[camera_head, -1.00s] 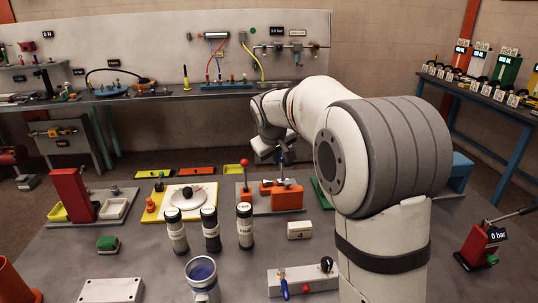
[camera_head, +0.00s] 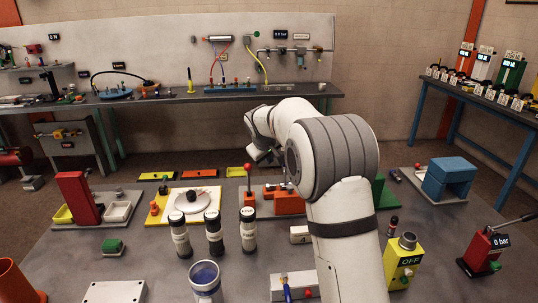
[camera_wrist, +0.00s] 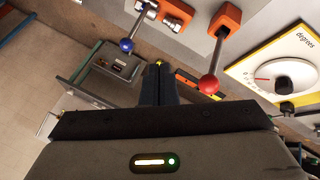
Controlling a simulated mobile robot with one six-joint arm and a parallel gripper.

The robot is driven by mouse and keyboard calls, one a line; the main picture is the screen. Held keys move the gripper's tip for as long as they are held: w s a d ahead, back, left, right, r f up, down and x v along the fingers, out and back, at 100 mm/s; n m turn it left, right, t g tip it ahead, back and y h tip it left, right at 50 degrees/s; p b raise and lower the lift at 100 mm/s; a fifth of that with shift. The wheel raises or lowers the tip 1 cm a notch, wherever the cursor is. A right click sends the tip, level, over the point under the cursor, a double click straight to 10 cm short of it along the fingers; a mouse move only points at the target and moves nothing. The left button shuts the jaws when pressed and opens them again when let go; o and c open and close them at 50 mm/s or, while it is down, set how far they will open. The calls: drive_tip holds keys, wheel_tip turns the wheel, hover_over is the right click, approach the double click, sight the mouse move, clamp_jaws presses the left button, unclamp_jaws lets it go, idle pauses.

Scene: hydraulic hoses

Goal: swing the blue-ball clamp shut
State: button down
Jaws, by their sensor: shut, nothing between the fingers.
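In the wrist view the blue ball (camera_wrist: 126,46) is on the end of a steel lever that runs up to an orange and steel clamp (camera_wrist: 172,14). A red ball (camera_wrist: 209,84) on a second lever, from an orange block (camera_wrist: 225,17), is to the right. My gripper (camera_wrist: 159,68) has its dark fingers together and empty, between the two balls in the picture and apart from both. In the head view my gripper (camera_head: 262,155) is above the far edge of the table, behind the red ball (camera_head: 248,168) and orange block (camera_head: 289,202). I cannot make out the blue ball there.
A yellow dial board (camera_head: 164,212) lies left of the clamps. A yellow OFF box (camera_head: 402,265) and blue block (camera_head: 449,179) are at the right. A back bench (camera_head: 160,97) stands beyond the table.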

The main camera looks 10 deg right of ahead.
drive_tip(key=w+d+f+p, duration=0.2)
drive_tip(key=w+d+f, duration=0.2)
drive_tip(key=w+f, duration=0.1)
drive_tip(key=shift+w+d+f, duration=0.15)
drive_tip(key=shift+w+f, duration=0.15)
drive_tip(key=shift+r+p, duration=0.1)
drive_tip(key=shift+p, duration=0.35)
